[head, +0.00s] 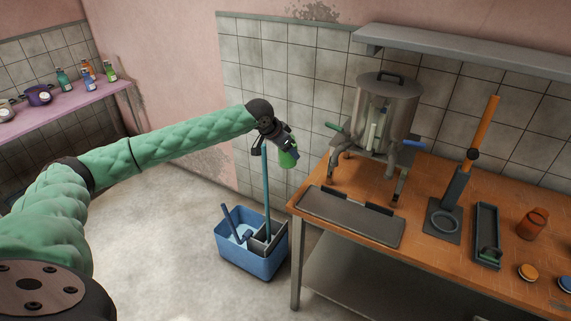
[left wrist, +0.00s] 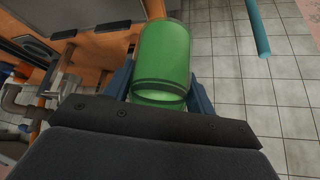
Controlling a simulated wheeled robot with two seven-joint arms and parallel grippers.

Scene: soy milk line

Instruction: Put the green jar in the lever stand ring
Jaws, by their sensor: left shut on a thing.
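The green jar (head: 289,160) is held in my left gripper (head: 279,143), off the left end of the wooden table and above the floor. In the left wrist view, the jar (left wrist: 166,55) sits between the two blue fingers of the gripper (left wrist: 160,90), which are shut on it. The lever stand (head: 455,190) stands on the table to the right, with an orange lever handle pointing up. Its ring (head: 445,222) lies low on the stand's base and looks empty. The jar is well left of the ring. My right gripper is out of view.
A steel tank (head: 388,105) on legs and a grey tray (head: 350,217) stand on the table between jar and lever stand. A dark narrow tray (head: 487,235) and an orange jar (head: 532,223) are right of the stand. A blue bucket (head: 252,262) with an upright pole is below.

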